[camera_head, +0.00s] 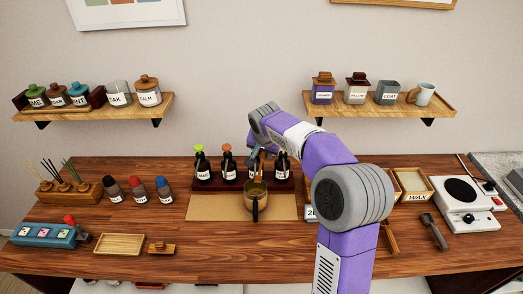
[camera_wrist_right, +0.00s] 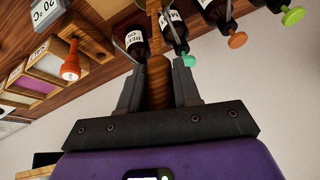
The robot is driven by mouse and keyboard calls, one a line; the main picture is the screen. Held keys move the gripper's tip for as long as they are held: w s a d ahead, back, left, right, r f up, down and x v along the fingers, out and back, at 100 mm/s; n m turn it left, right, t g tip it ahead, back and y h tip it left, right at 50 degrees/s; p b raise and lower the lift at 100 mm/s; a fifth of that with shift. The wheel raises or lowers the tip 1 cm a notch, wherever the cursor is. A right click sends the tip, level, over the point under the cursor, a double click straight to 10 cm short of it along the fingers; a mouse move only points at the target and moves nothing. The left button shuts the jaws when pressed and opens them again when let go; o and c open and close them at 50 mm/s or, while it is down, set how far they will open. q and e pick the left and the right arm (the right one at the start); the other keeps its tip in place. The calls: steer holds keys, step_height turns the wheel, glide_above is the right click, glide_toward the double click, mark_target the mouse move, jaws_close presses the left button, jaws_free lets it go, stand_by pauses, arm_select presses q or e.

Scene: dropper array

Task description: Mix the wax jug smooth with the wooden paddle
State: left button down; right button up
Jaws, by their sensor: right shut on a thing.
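The wax jug (camera_head: 255,208), dark with a handle facing me, stands on a tan mat (camera_head: 215,207) in the middle of the bench. Yellowish wax (camera_head: 257,190) shows inside its rim. My right gripper (camera_wrist_right: 158,68) is shut on the wooden paddle (camera_wrist_right: 157,88), which stands between its two fingers in the right wrist view. In the head view the right gripper is above and behind the jug, partly hidden by my arm. The paddle's lower end appears to reach the jug's mouth. My left gripper is not in view.
Several dropper bottles (camera_head: 203,169) stand in a dark rack just behind the jug, close to my right gripper. Coloured bottles (camera_head: 137,190) stand to the left. A hot plate (camera_head: 461,191) and a wax box (camera_head: 414,186) are at the right. Front-centre bench is clear.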

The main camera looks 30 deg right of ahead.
mark_target(260, 177)
steer(key=shift+s+d+f+b, duration=0.1)
steer(key=shift+s+f+b, duration=0.05)
steer(key=shift+f+b, duration=0.25)
steer(key=shift+s+d+f+b, duration=0.15)
steer(key=shift+f+b, duration=0.1)
steer(key=shift+f, duration=0.25)
steer(key=f+b, duration=0.2)
steer(key=f, duration=0.1)
steer(key=w+f+b, duration=0.1)
steer(key=f+b, duration=0.2)
steer(key=a+f+b, duration=0.1)
steer(key=f+b, duration=0.1)
steer(key=f, duration=0.2)
steer(key=shift+w, duration=0.25)
steer(key=shift+f+b, duration=0.15)
steer(key=shift+b, duration=0.15)
